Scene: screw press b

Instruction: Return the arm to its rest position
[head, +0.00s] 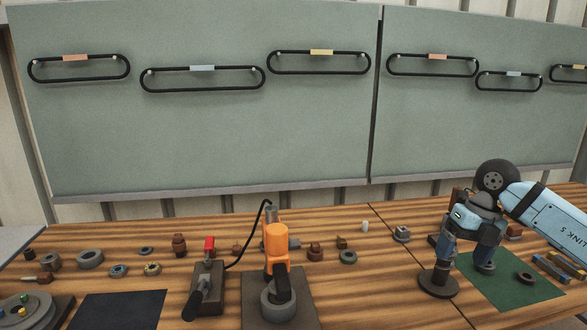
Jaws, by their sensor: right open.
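My right arm (550,210) is pale blue and comes in from the right edge. Its gripper (465,256) points down with the fingers apart, over the right part of the bench, near the left edge of a green mat (520,292). A dark round disc (438,286) lies below the left finger, and a small dark piece is partly hidden behind the right finger. I cannot tell whether the fingers touch either. I see nothing clearly held between them. My left gripper is not in view.
An orange device (277,240) on a dark base plate and a red-tipped lever fixture (208,275) stand at front centre. Rings and small blocks lie scattered on the wooden bench (385,290). A black mat (120,310) lies front left. Grey panels (200,130) with belts stand behind.

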